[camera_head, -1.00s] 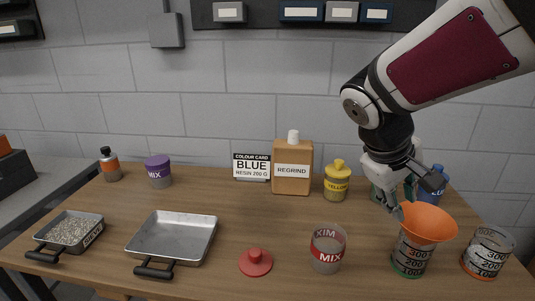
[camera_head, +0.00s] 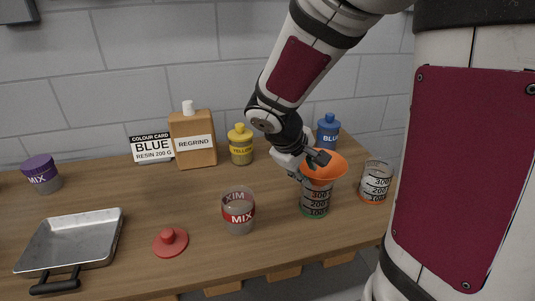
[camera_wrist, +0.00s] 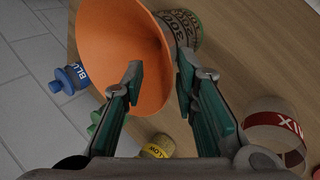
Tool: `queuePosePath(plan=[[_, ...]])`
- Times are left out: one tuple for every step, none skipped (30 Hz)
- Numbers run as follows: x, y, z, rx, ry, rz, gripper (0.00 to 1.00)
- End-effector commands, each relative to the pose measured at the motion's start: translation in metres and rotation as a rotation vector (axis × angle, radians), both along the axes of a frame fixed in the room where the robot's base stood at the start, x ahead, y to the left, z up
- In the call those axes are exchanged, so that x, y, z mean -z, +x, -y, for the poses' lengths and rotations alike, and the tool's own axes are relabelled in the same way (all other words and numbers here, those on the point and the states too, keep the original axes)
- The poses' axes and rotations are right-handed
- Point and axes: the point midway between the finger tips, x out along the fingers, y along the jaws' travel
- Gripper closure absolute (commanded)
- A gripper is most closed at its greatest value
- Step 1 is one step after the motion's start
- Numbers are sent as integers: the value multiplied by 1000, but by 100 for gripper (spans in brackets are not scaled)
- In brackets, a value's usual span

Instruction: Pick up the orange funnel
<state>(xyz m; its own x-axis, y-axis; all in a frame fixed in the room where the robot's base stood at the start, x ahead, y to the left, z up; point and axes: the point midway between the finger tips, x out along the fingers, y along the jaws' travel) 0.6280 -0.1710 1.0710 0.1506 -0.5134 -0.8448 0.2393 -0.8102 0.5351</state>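The orange funnel (camera_head: 333,167) sits mouth up in a clear graduated cup (camera_head: 315,205) with a green base band. In the wrist view the funnel (camera_wrist: 108,40) fills the upper left, with the cup (camera_wrist: 187,27) behind it. My gripper (camera_head: 316,160) is at the funnel's left rim in the head view. In the wrist view my gripper (camera_wrist: 160,74) is open, with one finger over the funnel's mouth and the other outside its wall. The rim lies between the fingers with a gap visible, and I cannot tell whether either finger touches it.
A second graduated cup (camera_head: 376,183) with an orange base band stands close right of the funnel. The MIX cup (camera_head: 239,211) stands to its left. A blue bottle (camera_head: 328,132) and a yellow bottle (camera_head: 241,145) are behind. A red lid (camera_head: 170,242) and metal pan (camera_head: 72,242) lie left.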

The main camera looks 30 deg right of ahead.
Motion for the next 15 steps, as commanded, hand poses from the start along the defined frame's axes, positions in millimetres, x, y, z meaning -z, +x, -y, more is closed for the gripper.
queuePosePath(plan=[[9, 1, 3, 2, 2, -3, 73], [12, 1, 6, 2, 1, -4, 73], [16, 2, 8, 3, 1, -3, 73], [18, 3, 9, 2, 1, -2, 73], [20, 3, 10, 1, 1, -1, 73], [21, 4, 11, 1, 1, -1, 73], [22, 4, 12, 0, 1, 0, 73], [22, 4, 12, 0, 1, 0, 73], [22, 4, 12, 1, 0, 1, 73], [22, 4, 12, 1, 0, 1, 73], [22, 4, 12, 1, 0, 1, 73], [22, 4, 12, 1, 0, 1, 73], [22, 4, 12, 1, 0, 1, 73], [22, 4, 12, 1, 0, 1, 73], [22, 4, 12, 1, 0, 1, 82]])
